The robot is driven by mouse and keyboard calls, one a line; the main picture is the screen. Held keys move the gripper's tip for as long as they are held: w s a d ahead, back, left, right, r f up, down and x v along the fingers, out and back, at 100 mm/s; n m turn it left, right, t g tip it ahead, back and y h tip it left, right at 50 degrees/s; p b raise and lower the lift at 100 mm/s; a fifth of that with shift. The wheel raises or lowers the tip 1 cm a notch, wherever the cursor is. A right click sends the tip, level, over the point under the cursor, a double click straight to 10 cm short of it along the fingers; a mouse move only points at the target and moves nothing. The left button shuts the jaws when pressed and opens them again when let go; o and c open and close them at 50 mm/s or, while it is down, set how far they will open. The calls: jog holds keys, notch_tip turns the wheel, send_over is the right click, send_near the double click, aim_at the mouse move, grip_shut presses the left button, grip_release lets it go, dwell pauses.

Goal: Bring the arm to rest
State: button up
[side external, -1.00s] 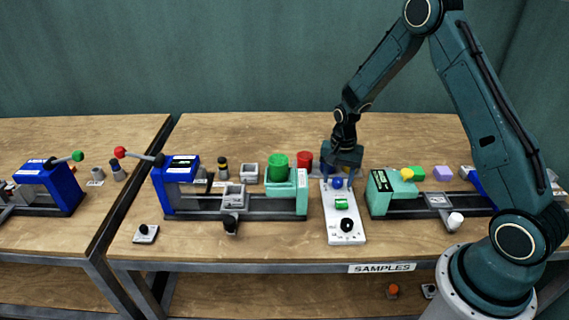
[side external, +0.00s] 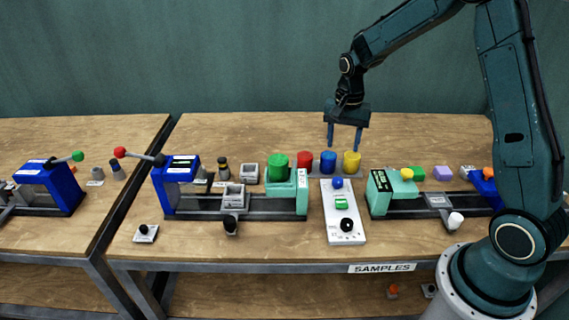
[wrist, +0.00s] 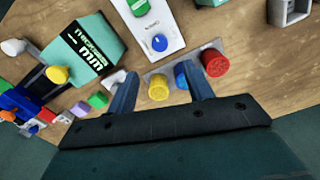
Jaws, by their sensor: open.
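My gripper (side external: 344,143) is open and empty, with its two blue fingers pointing down. In the side external view it hangs above and behind the row of coloured cylinders, apart from them. Below it are a blue cylinder (side external: 328,162) and a yellow cylinder (side external: 352,163), with a red cylinder (side external: 305,160) to the left. In the wrist view the gripper's fingers (wrist: 160,92) show on either side of the yellow cylinder (wrist: 158,88), and the blue cylinder (wrist: 182,75) is partly hidden by a finger.
A white control panel (side external: 345,226) with blue, green and black controls lies on the table. The back of the table is clear.

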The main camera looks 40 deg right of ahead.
jog(key=shift+r, duration=0.6)
jog(key=s+a+r+n+t, duration=0.3)
jog(key=s+a+r+n, duration=0.4)
jog(key=s+r, duration=0.55)
jog(key=s+a+r+n+t, duration=0.1)
jog(key=s+a+r+n, duration=0.1)
jog(key=s, duration=0.4)
jog(key=s+a+r+n+t, duration=0.1)
jog(key=s+a+n, duration=0.2)
jog(key=s, duration=0.2)
jog(key=shift+s+r+t, duration=0.3)
jog(key=shift+s+r, duration=0.05)
jog(key=shift+r, duration=0.05)
